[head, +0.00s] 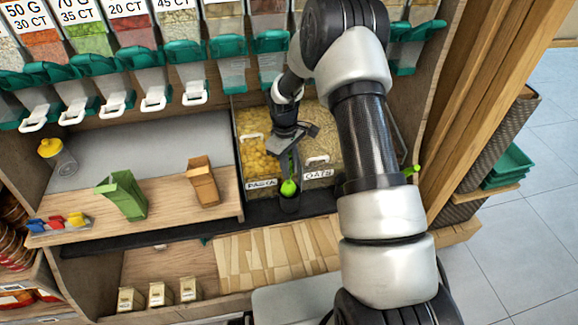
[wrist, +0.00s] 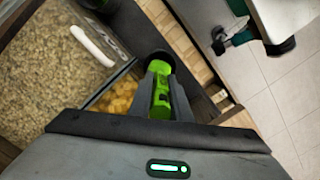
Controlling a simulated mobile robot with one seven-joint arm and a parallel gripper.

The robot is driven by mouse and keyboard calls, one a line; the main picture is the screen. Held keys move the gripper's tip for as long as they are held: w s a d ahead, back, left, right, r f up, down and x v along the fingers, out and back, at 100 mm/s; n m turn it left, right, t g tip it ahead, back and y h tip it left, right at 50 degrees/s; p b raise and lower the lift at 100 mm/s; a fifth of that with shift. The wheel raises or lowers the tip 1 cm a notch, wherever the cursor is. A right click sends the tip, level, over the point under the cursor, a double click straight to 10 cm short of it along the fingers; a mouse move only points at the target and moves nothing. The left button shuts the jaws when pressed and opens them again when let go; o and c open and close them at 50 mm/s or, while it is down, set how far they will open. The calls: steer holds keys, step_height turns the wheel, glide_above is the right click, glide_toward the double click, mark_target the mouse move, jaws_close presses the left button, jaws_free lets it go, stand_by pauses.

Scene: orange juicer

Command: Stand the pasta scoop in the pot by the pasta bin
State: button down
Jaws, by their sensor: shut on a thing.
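My gripper (head: 290,154) is shut on the bright green pasta scoop (head: 289,187) and points downward. The scoop's green end sits at the mouth of a small dark pot (head: 290,204), in front of the bins. The pasta bin (head: 258,152), with yellow pasta and a PASTA label, is just behind and left of the pot. In the wrist view the green scoop (wrist: 160,92) lies between my fingers, with a dark rounded rim around its far end. I cannot tell how deep it sits or whether it touches the pot.
The oats bin (head: 318,150) is right of the pasta bin, with a white handle. A green carton (head: 122,194), a brown carton (head: 202,182) and a yellow-topped jar (head: 57,155) stand on the left counter. Dispensers hang above. A light green tip (head: 411,171) shows beside my arm.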

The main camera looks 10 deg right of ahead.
mark_target(289, 183)
steer(key=shift+f+b, duration=1.5)
steer(key=shift+f, duration=0.95)
steer(key=c, duration=0.8)
jaws_free()
steer(key=shift+o, duration=0.2)
steer(key=shift+w+r, duration=0.1)
steer(key=shift+r, duration=0.05)
steer(key=shift+r+p, duration=0.55)
steer(key=shift+r, duration=0.3)
steer(key=shift+r+p, duration=1.5)
steer(key=shift+r, duration=1.05)
